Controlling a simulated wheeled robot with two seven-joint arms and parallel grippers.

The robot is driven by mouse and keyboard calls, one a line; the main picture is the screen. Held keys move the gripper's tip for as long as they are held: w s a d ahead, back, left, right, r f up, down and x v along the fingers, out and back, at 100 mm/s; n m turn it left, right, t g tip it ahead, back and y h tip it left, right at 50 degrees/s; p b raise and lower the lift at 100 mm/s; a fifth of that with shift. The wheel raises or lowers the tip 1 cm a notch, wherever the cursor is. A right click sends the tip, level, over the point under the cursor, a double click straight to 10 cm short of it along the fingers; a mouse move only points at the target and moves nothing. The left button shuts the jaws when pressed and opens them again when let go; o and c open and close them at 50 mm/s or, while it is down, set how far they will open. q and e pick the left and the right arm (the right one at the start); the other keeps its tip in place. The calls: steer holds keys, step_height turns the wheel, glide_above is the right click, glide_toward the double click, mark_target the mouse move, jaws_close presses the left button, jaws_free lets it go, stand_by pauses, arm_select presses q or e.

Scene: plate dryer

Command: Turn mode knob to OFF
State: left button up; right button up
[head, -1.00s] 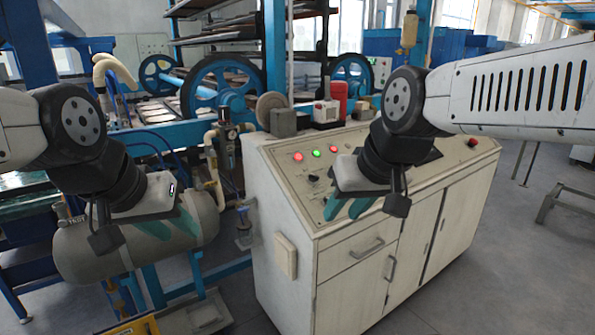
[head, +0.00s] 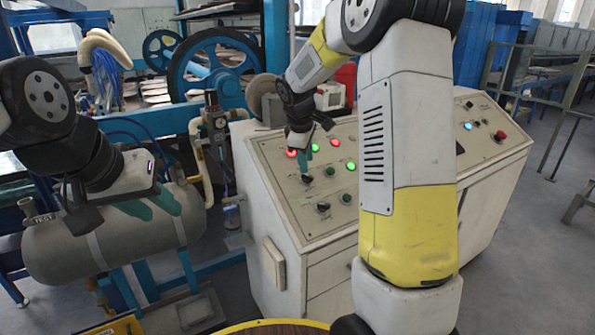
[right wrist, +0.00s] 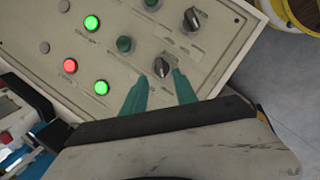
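A white control console stands at the centre of the head view, with a sloped panel (head: 275,170). A black rotary knob (head: 307,179) is near the panel's left end; it also shows in the right wrist view (right wrist: 162,67). A second black knob (head: 322,207) sits nearer the front edge and appears in the right wrist view (right wrist: 191,19). Their labels are too small to read. My right gripper (head: 305,170) is open at the first knob, with its green fingertips (right wrist: 160,80) on either side; contact cannot be told. My left gripper (head: 163,208) is open and empty, left of the console.
Lit red (right wrist: 70,65) and green (right wrist: 92,22) buttons and a dark green button (right wrist: 124,44) surround the knobs. A grey tank (head: 100,250) lies under my left gripper. A red button (head: 500,136) is at the panel's right end. My right arm hides the panel's middle.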

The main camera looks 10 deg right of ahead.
mark_target(308, 175)
steer(key=x, duration=0.6)
steer(key=shift+f, duration=0.15)
steer(key=shift+c, duration=0.2)
jaws_close()
